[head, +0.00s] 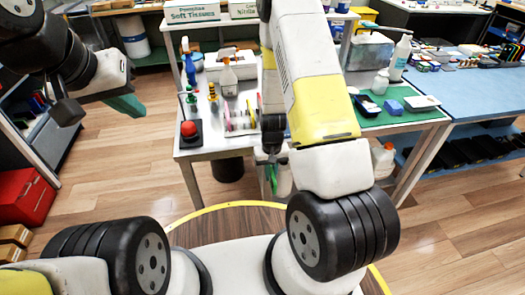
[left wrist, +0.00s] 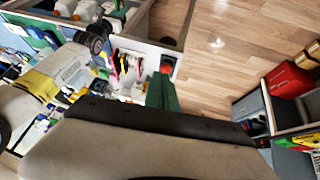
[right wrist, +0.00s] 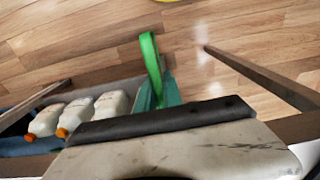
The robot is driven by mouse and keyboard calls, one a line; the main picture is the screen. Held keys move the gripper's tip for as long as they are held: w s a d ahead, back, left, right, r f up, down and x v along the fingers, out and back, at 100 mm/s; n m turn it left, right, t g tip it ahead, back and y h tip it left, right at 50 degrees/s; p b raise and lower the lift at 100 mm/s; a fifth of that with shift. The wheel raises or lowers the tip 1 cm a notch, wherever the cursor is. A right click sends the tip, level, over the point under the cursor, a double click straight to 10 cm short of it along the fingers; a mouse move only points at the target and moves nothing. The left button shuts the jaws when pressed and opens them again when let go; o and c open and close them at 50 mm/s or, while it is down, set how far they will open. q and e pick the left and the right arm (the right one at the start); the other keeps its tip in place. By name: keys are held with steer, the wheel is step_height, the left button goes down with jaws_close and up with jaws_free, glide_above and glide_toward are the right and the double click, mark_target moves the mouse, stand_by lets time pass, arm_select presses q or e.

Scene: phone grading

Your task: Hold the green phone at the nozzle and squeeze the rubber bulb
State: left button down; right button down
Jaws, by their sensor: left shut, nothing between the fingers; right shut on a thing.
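A thin bright green thing, seen nearly edge-on and apparently the green phone (right wrist: 150,62), is between the teal fingers of my right gripper (right wrist: 160,95) in the right wrist view. In the head view this gripper (head: 271,160) is low at the bench's front edge, with the green phone (head: 273,180) small and partly hidden. A red dome on a black base, likely the rubber bulb (head: 189,128), stands at the bench's front left corner; it also shows in the left wrist view (left wrist: 165,68). I cannot make out the nozzle clearly. My left gripper (head: 128,105) is shut and empty, left of the bench.
A green mat (head: 385,122) with phone-like items lies right of my right arm. White bottles (right wrist: 75,114) sit below the bench. A red box (head: 22,196) is at the left.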

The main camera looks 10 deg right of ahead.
arm_select(q)
steer(key=w+f+g+y, duration=0.1)
steer(key=w+f+g, duration=0.2)
steer(key=w, duration=1.7)
steer(key=w+d+f+g, duration=0.1)
steer(key=w+f, duration=0.3)
steer(key=f, duration=0.1)
steer(key=w+f+g, duration=0.1)
steer(key=w+f, duration=0.4)
steer(key=f, duration=0.1)
steer(key=w+d+f+g+y, duration=0.1)
steer(key=w+f, duration=0.3)
steer(key=f, duration=0.2)
steer(key=shift+w+d+n, duration=0.15)
steer(key=shift+d+n, duration=0.15)
steer(key=shift+w+f, duration=0.1)
steer(key=shift+f, duration=2.55)
